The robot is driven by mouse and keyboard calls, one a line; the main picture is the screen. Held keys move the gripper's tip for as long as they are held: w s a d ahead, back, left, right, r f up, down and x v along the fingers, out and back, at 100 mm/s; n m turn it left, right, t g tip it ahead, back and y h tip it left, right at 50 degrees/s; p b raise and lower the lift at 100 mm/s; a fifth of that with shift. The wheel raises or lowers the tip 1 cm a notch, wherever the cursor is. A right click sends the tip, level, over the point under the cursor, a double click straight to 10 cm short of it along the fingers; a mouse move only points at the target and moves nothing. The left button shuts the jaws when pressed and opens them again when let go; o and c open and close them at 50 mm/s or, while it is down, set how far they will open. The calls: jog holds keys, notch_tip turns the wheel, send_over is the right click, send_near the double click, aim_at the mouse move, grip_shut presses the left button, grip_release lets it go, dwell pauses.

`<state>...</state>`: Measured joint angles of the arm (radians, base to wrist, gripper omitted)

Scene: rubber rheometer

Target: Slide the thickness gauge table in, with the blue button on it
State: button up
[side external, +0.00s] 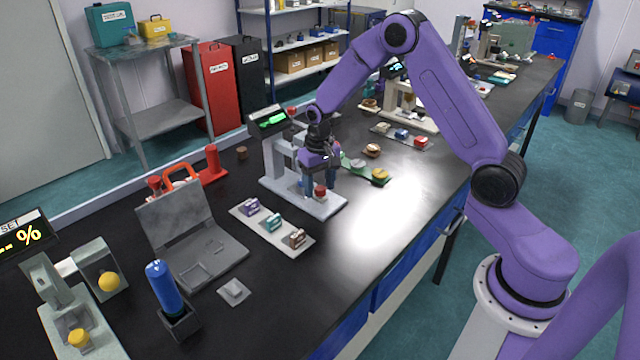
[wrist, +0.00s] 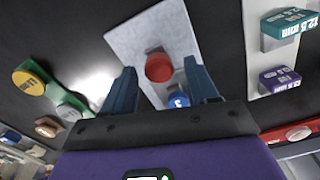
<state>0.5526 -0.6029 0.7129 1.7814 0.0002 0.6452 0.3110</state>
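The thickness gauge (side external: 278,160) is a light grey stand with a green-lit display on the bench. Its pale base plate (wrist: 125,42) shows in the wrist view. A round red knob (wrist: 158,67) stands on a small dark piece at the plate; it also shows in the side view (side external: 320,191). The blue button (wrist: 178,100), marked 3, lies close to the knob on the hand side, partly hidden by my gripper. My gripper (wrist: 159,67) is open, pointing down, with its dark blue fingers apart on either side of the knob in the wrist view. I cannot tell whether they touch it.
A pale tray (side external: 272,229) with purple, teal and brown labelled blocks lies in front of the gauge. A green strip (side external: 353,164) with coloured buttons lies right of it. A grey hinged case (side external: 190,240) stands open at left.

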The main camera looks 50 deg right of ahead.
notch_tip(320, 180, up, 17)
jog(key=shift+r, duration=0.2)
dwell(0.6)
